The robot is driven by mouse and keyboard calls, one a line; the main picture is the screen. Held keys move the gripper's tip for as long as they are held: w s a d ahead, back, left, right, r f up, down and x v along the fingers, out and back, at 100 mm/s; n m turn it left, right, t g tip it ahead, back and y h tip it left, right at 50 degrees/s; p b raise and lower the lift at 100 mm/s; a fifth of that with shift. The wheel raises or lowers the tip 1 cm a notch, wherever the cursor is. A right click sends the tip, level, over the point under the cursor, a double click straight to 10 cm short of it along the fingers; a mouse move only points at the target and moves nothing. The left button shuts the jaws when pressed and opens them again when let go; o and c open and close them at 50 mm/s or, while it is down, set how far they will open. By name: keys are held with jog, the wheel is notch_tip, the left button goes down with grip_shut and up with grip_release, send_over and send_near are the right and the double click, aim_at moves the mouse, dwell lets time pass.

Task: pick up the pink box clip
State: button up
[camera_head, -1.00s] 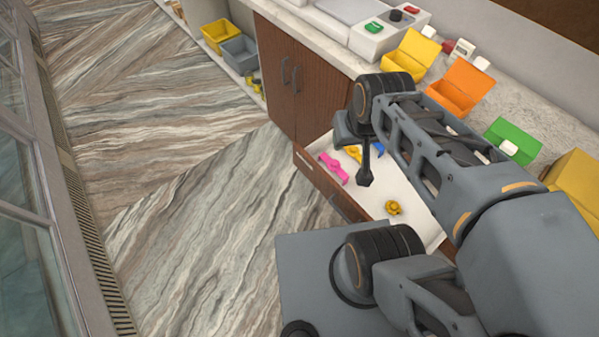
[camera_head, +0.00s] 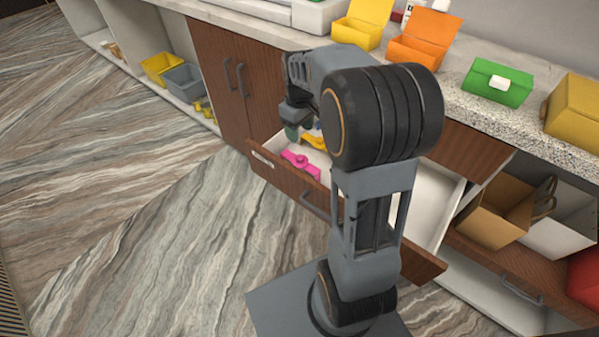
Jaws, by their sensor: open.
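The pink box clip (camera_head: 300,165) lies in the left part of an open white drawer (camera_head: 432,200) with a brown wooden front. A yellow clip (camera_head: 314,141) lies just behind it, and a bit of blue shows beyond that. My gripper (camera_head: 291,131) is over the drawer's left back corner, a little above and behind the pink clip. It is open, with nothing seen between its fingers. My arm hides the middle of the drawer and part of the gripper.
On the counter (camera_head: 452,89) stand open yellow (camera_head: 358,32), orange (camera_head: 420,45) and green (camera_head: 495,83) boxes. A lower shelf to the right holds a brown box (camera_head: 492,215). Yellow (camera_head: 160,66) and grey (camera_head: 184,82) bins sit on a shelf at left. The floor before the drawer is clear.

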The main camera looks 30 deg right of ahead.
aim_at(298, 156)
jog(key=f+b, duration=0.1)
jog(key=f, duration=0.2)
jog(key=f+b, duration=0.1)
jog(key=f, duration=0.5)
jog(key=shift+w+d+f+b, duration=0.2)
jog(key=shift+w+f+b, duration=0.05)
jog(key=shift+b, duration=0.15)
jog(key=shift+w+a+f+b, duration=0.15)
jog(key=shift+f+b, duration=0.5)
jog(key=shift+f, duration=0.7)
jog(key=shift+w+f+b, duration=0.1)
jog(key=shift+f+b, duration=0.5)
jog(key=shift+f, duration=0.75)
jog(key=c, duration=0.8)
jog(key=shift+r, duration=0.15)
